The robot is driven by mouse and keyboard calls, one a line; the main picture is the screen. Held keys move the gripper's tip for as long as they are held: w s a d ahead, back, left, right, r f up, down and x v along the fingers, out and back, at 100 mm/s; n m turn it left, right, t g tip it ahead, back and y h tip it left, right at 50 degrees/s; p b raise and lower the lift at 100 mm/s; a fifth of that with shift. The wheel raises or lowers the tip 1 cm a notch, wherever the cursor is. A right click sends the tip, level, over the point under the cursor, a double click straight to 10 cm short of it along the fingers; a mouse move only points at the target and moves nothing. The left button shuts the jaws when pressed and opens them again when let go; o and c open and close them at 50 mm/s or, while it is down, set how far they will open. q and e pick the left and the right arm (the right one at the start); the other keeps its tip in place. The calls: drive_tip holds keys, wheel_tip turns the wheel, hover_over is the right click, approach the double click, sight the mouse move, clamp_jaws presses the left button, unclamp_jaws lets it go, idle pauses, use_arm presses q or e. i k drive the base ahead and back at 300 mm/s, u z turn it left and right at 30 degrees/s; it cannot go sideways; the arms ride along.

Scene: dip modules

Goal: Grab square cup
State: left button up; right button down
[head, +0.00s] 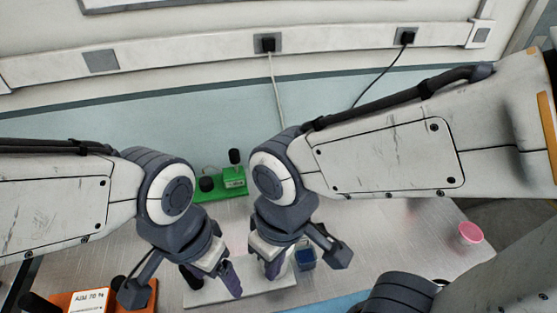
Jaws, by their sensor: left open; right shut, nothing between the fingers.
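A small dark-blue square cup (306,259) stands near the table's middle, just right of my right gripper. My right gripper (272,268) points down with its purple fingers shut and empty, apart from the cup as far as I can tell. My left gripper (214,279) points down further left, over the white plate, open and empty. Its purple finger shows clearly; part of the gripper is hidden by its own wrist.
A white plate (262,292) lies under the grippers. A green board with black parts (220,187) stands behind them. An orange labelled box (143,297) is at front left. A pink round cup (470,233) stands at right, with clear table around it.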

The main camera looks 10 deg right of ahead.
sight(305, 259)
drive_tip(key=z, duration=2.95)
drive_tip(key=k, duration=1.6)
drive_tip(key=u, duration=1.7)
drive_tip(key=i, duration=0.5)
